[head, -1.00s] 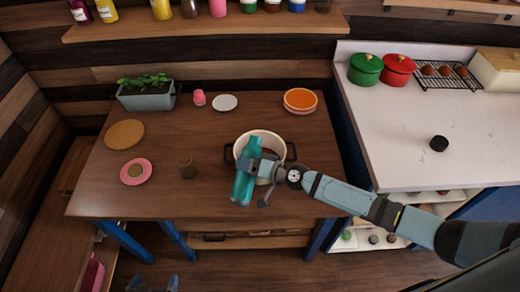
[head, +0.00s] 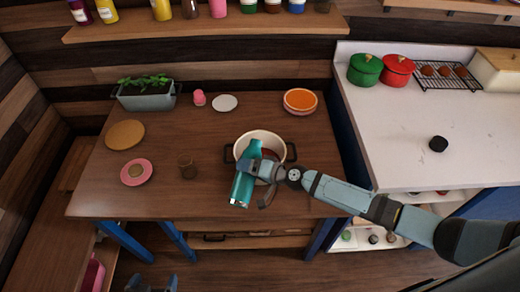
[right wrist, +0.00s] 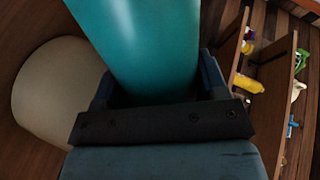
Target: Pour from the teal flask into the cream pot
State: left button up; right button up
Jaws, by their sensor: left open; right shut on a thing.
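The teal flask (head: 241,190) is held in my right gripper (head: 254,168), which is shut around its middle. The flask leans, with its narrow end over the cream pot (head: 240,146) and its base toward the table's front edge. It also fills the upper middle of the right wrist view (right wrist: 145,45). The cream pot has dark side handles and stands on the wooden table, partly hidden behind the flask and gripper. I cannot see any liquid flowing. My left gripper (head: 152,284) is open and empty at the bottom edge, below the table front.
A white counter (head: 410,125) stands to the right.

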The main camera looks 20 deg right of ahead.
jog(key=shift+a+m, duration=0.1)
jog(key=shift+m, duration=0.2)
jog(key=shift+w+d+r+m+g+y+p, duration=0.3)
jog(key=shift+w+d+r+m+g+p, duration=0.2)
jog(key=shift+w+r+m+p, duration=0.15)
dwell(0.8)
jog(key=shift+w+d+f+m+g+y+b, duration=0.1)
jog(key=shift+m+g+y+b, duration=0.15)
jog(key=shift+m, duration=0.4)
jog(key=shift+w+f+m+g+y+b, duration=0.15)
jog(key=shift+m+g+b, duration=0.2)
jog(key=shift+m, duration=0.25)
dwell(2.2)
